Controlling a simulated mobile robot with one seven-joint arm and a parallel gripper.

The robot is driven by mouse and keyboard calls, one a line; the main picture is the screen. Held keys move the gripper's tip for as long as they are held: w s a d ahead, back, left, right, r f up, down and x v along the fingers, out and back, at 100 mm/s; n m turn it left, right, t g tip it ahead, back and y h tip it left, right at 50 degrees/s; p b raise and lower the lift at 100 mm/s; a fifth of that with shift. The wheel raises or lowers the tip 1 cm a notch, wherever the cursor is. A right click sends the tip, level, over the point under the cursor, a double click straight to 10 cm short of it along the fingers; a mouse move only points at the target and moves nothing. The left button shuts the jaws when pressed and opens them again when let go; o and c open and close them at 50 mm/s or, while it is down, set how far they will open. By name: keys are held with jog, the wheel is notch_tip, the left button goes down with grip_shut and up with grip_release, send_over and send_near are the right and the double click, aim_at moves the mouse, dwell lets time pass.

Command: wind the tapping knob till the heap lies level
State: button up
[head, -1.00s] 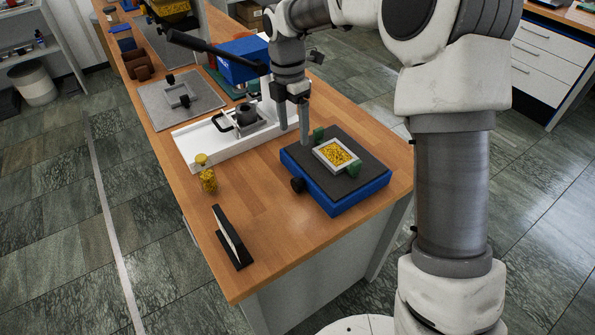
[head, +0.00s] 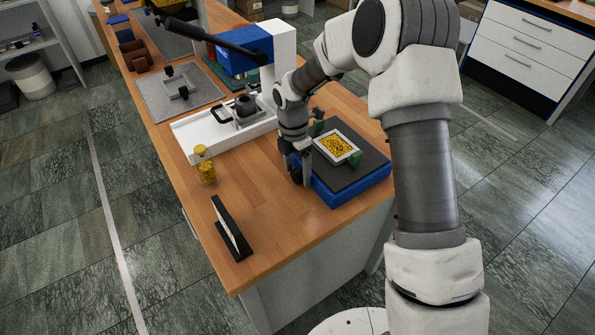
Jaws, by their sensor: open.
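The tapping table has a blue base (head: 352,192) and a dark grey top (head: 364,168) near the bench's right edge. On its top sits a pale square frame holding a heap of yellow grains (head: 336,145), held between two green blocks (head: 355,159). Whether the heap is level is too small to tell. The dark tapping knob on the base's left side is hidden behind my gripper. My gripper (head: 303,179) is open and points down at the base's left side, around or just by the knob; contact cannot be told.
Behind is a white press base (head: 196,141) with a blue-headed lever press (head: 245,52). The bench's front middle is clear.

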jog(key=shift+f, duration=0.3)
grip_shut()
jog(key=shift+s+d+f+t+y+b, duration=0.15)
jog(key=shift+t+y+b, duration=0.2)
jog(key=shift+t+b, duration=0.25)
jog(key=shift+s+d+r+t+y+b, duration=0.1)
jog(key=shift+t+y+b, duration=0.25)
jog(key=shift+t+b, duration=0.25)
jog(key=shift+s+t+y+b, duration=0.1)
jog(key=shift+t+y+b, duration=0.5)
jog(key=shift+t+b, duration=0.15)
grip_release()
